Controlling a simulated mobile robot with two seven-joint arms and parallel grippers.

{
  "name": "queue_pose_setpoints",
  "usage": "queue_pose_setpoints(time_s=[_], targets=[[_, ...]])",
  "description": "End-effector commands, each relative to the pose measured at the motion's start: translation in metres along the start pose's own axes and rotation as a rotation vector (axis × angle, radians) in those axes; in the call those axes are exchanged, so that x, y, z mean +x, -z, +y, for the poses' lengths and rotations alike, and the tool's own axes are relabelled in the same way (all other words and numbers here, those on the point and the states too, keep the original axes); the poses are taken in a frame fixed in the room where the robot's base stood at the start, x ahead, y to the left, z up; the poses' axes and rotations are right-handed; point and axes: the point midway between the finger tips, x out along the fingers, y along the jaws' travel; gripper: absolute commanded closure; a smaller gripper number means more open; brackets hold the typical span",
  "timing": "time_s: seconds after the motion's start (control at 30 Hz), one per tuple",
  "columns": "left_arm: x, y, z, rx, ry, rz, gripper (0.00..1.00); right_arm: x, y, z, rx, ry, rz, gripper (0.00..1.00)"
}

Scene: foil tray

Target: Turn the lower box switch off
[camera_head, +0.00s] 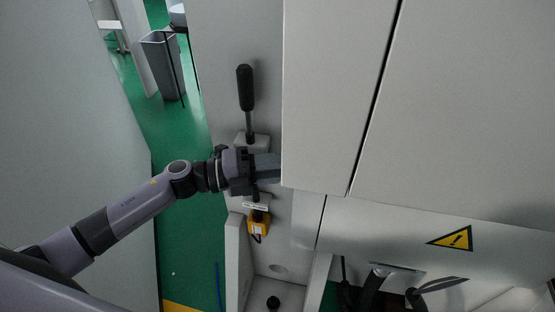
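A lever switch with a black grip (246,88) stands upright on a light mount on the narrow grey panel side. Below it is a small yellow box (259,223) with a dark loop or handle on its front. I cannot tell which of these is the lower box switch. My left gripper (267,168) is between the lever and the yellow box, fingers pointing right toward the cabinet edge. Its fingertips are unclear.
Large grey cabinet doors (440,100) fill the right, with a yellow warning triangle (455,239) below. Dark cables (368,288) hang under it. A pale wall (65,130) stands left. Green floor (185,235) lies between, with a grey bin (163,65) at the back.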

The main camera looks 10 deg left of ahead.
Motion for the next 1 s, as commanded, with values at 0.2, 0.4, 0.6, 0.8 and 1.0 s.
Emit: queue_pose_setpoints(time_s=[0.2,0.4,0.6,0.8,1.0], targets=[[0.0,0.0,0.0,-0.017,-0.007,0.0,0.96,-0.001,0.003,0.0,-0.003,0.001,0.001,0.57],[0.0,0.0,0.0,-0.018,-0.006,-0.001,0.96,-0.001,0.003,0.0,-0.004,0.001,0.002,0.57],[0.0,0.0,0.0,-0.017,-0.006,-0.001,0.4,-0.001,0.003,0.0,-0.004,0.001,0.002,0.57],[0.0,0.0,0.0,-0.016,-0.006,0.0,0.4,-0.001,0.003,0.0,-0.004,0.001,0.003,0.57],[-0.011,0.0,0.002,-0.016,-0.008,-0.001,0.4,0.001,0.001,0.0,-0.004,0.001,0.003,0.57]])
